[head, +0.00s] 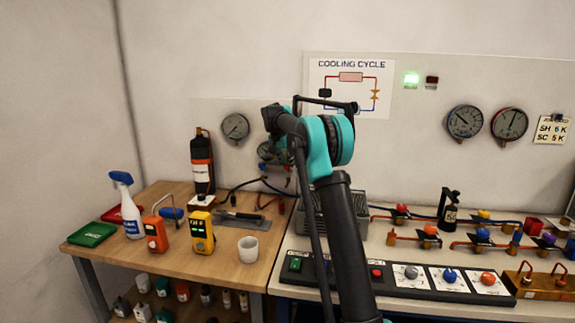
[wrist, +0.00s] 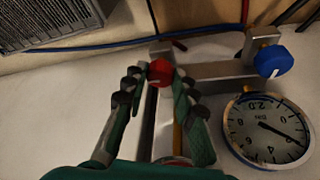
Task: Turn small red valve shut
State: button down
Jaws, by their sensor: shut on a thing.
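The small red valve knob (wrist: 160,70) sits on a metal manifold block in the wrist view. The green fingers of my gripper (wrist: 158,77) are closed around it, one fingertip on each side. A blue knob (wrist: 273,61) is on the same manifold to the right, clear of the fingers. A round gauge (wrist: 268,131) is below the blue knob. In the head view my arm hides the red knob and my fingers.
The wooden table (head: 158,252) holds a spray bottle (head: 131,208), a yellow meter (head: 201,231) and a white cup (head: 248,249). A pale bench (head: 295,244) with pipework and a control panel stands at right. Hoses (wrist: 115,43) run behind the manifold.

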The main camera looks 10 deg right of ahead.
dwell(0.3)
jog(key=c, duration=1.2)
grip_release()
jog(key=shift+r, duration=0.1)
jog(key=v, duration=1.2)
jog(key=shift+a, duration=0.15)
